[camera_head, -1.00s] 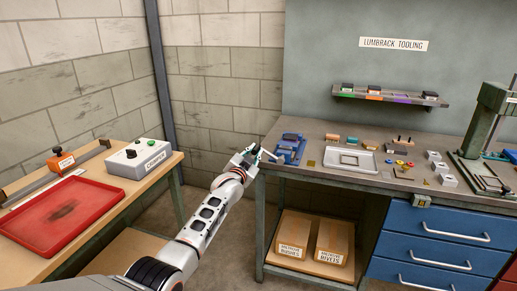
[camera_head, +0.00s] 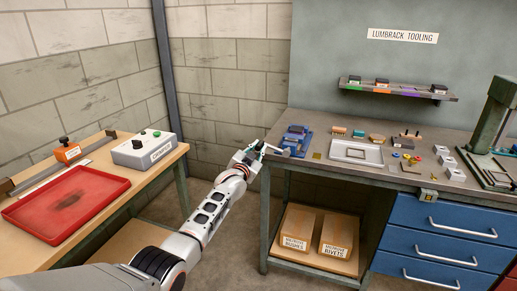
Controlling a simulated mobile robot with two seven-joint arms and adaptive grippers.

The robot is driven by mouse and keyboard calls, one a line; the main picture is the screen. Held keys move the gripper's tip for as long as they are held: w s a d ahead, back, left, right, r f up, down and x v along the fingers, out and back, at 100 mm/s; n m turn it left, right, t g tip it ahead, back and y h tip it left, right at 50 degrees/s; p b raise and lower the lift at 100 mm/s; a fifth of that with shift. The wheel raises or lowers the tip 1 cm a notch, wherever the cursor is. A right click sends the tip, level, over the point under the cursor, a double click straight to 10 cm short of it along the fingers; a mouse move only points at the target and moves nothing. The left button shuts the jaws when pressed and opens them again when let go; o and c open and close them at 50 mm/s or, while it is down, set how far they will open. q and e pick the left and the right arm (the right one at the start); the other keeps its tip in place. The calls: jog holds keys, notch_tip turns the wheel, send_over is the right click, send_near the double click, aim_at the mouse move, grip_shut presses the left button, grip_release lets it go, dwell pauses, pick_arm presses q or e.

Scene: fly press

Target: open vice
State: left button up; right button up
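A small blue vice (camera_head: 296,138) stands at the left end of the dark workbench top, with a grey bar, likely its handle, pointing out to its front left. My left gripper (camera_head: 262,149) is at the bench's left edge, just left of the vice and close to that handle. The gripper is small in the picture, and I cannot tell whether its fingers are open, shut or touching the handle. My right gripper is out of view.
A grey tray (camera_head: 357,152) and several small parts lie right of the vice. A green press (camera_head: 493,120) stands at the far right. Blue drawers (camera_head: 440,243) and cardboard boxes (camera_head: 340,237) are below. A side table with a red tray (camera_head: 65,208) is at left.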

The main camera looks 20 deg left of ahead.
pick_arm(q)
jog(key=o, duration=0.4)
jog(key=shift+a+f, duration=0.2)
jog(key=shift+f, duration=0.2)
jog(key=shift+r, duration=0.15)
jog(key=shift+d, duration=0.1)
jog(key=shift+s+a, duration=0.2)
jog(key=shift+s, duration=5.85)
jog(key=s+d+f+g+h, duration=0.1)
jog(key=s+d+f+g, duration=0.1)
jog(key=s+f, duration=0.8)
jog(key=s+d+f+g, duration=0.2)
jog(key=s+f, duration=0.8)
jog(key=f, duration=0.1)
jog(key=s+d+f+g, duration=0.1)
jog(key=s+f, duration=0.2)
jog(key=s, duration=0.4)
jog(key=s+d+f+n+g, duration=0.1)
jog(key=s+f, duration=0.2)
jog(key=s, duration=0.5)
jog(key=s+d+f+g+h, duration=0.1)
jog(key=s+d+f, duration=0.1)
jog(key=s, duration=0.6)
jog(key=shift+s+d+f, duration=0.1)
jog(key=shift+s+f, duration=0.15)
jog(key=shift+f, duration=0.35)
